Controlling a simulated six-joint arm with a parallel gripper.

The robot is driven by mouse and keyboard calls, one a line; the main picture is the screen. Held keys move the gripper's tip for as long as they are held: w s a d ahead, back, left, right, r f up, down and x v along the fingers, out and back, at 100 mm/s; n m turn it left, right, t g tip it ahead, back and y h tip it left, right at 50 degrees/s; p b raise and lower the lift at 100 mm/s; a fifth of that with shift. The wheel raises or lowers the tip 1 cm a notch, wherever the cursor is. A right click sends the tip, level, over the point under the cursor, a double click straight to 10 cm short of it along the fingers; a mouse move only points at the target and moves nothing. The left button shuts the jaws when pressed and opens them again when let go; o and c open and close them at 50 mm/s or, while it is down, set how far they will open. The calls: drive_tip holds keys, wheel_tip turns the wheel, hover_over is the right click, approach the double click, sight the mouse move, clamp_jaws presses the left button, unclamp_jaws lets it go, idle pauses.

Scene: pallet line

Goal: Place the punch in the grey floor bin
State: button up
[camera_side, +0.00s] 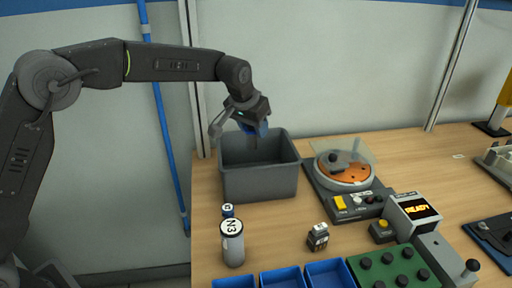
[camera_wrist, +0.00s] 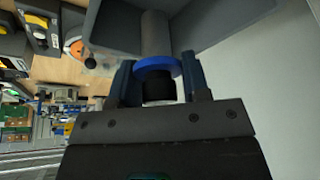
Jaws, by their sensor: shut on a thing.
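The grey bin (camera_side: 258,183) is an open-topped box standing at the back left of the wooden table in the side view. Its grey walls also show in the wrist view (camera_wrist: 215,25). My gripper (camera_side: 256,132) points down over the bin's opening, at about the height of its far rim. In the wrist view my gripper (camera_wrist: 158,68) is shut on the punch (camera_wrist: 155,35), a grey cylinder with a blue collar and a black end. The punch extends away from the fingers towards the bin. The side view mostly hides it.
A turntable-like device with an orange disc (camera_side: 338,172) stands right of the bin. Cylinders marked N3 (camera_side: 232,243), a small block (camera_side: 318,237), blue trays (camera_side: 327,272) and a green studded plate (camera_side: 388,268) are nearer the front. Bare wood lies in front of the bin.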

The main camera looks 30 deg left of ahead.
drive_tip(key=w+a+m+h, duration=0.2)
drive_tip(key=w+a+m, duration=0.3)
drive_tip(key=a, duration=0.4)
drive_tip(key=shift+m+g, duration=0.3)
drive_tip(key=shift+m, duration=0.2)
drive_tip(key=shift+w+d+f, duration=0.4)
drive_tip(key=shift+d+f, duration=1.4)
drive_tip(key=shift+f, duration=0.7)
drive_tip(key=shift+w+d+f, duration=0.4)
drive_tip(key=shift+d+f, duration=1.45)
drive_tip(key=shift+f, duration=0.7)
drive_tip(key=shift+w+d+f, duration=0.4)
drive_tip(key=shift+d+f, duration=1.4)
drive_tip(key=shift+f, duration=0.7)
drive_tip(key=shift+f, duration=0.1)
drive_tip(key=o, duration=1)
